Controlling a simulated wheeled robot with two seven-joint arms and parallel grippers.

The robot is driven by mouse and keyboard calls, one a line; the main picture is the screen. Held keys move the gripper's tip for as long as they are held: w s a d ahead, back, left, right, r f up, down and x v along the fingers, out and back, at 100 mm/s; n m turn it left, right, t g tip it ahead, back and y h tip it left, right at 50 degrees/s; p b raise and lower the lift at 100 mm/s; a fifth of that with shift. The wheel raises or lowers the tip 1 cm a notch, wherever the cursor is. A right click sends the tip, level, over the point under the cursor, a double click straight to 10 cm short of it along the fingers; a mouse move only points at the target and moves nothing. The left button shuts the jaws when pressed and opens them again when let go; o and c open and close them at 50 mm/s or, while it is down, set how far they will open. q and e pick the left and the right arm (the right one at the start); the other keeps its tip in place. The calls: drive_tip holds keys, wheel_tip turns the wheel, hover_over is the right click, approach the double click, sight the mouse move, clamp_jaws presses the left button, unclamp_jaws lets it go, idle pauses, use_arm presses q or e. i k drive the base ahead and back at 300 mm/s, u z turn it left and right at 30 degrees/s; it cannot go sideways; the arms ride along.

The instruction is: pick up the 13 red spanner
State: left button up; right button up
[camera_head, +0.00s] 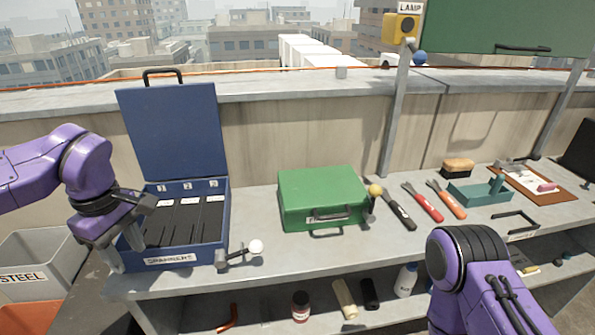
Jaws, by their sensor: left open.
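An open blue case (222,235) labelled "SPANNERS" stands at the left of the bench, lid raised. Its dark compartments carry small numbered labels too small to read surely, and I cannot make out a spanner in them. A red-handled tool (427,204) lies on the bench right of centre, between a black-handled tool (401,213) and an orange-handled tool (450,204). I cannot read a size or tell whether it is the 13 red spanner. My left gripper (125,256) is open, pointing down at the case's left side. My right arm shows at lower right; its gripper is out of view.
A closed green case (318,190) stands mid-bench. A lever with a white knob (256,246) and one with a yellow knob (375,190) stick up nearby. A teal tray (474,196) and a clipboard (556,198) lie at right. A grey "STEEL" bin (40,252) is at far left.

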sight(436, 214)
drive_tip(key=z, duration=1)
drive_tip(key=i, duration=0.95)
drive_tip(key=z, duration=1.05)
